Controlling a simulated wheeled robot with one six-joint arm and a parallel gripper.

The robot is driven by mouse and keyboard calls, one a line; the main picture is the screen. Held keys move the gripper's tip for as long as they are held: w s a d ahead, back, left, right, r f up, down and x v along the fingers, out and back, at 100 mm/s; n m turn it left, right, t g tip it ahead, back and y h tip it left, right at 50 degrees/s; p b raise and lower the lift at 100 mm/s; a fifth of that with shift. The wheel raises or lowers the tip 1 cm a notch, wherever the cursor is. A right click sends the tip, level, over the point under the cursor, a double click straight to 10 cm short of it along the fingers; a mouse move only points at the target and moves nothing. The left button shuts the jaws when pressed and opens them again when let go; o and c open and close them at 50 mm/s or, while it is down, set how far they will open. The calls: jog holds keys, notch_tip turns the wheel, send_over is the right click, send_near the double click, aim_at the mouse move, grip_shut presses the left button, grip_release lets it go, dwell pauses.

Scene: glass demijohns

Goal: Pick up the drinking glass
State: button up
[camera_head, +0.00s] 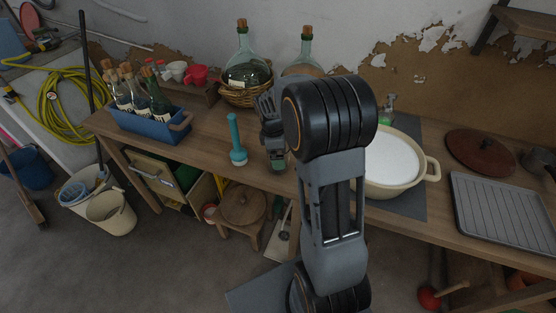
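I cannot clearly make out a drinking glass; part of the bench is hidden behind my arm. A small, partly hidden glassy green item (389,102) stands at the back of the bench behind the pot, too small to identify. My gripper (277,160) is at the far end of my arm, over the wooden bench (208,135) near its front edge, right of a teal bottle brush (236,140). Its fingers are small and dark here, so I cannot see whether they are apart or hold anything.
Two corked demijohns, one in a basket (245,97), the other (306,50) partly behind my arm, stand at the back. A blue bottle carrier (150,122) is left. A cream pot (400,170), a brown lid (480,153) and a grey drainer (505,207) fill the right.

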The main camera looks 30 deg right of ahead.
jog(key=shift+r, duration=0.1)
jog(key=c, duration=1)
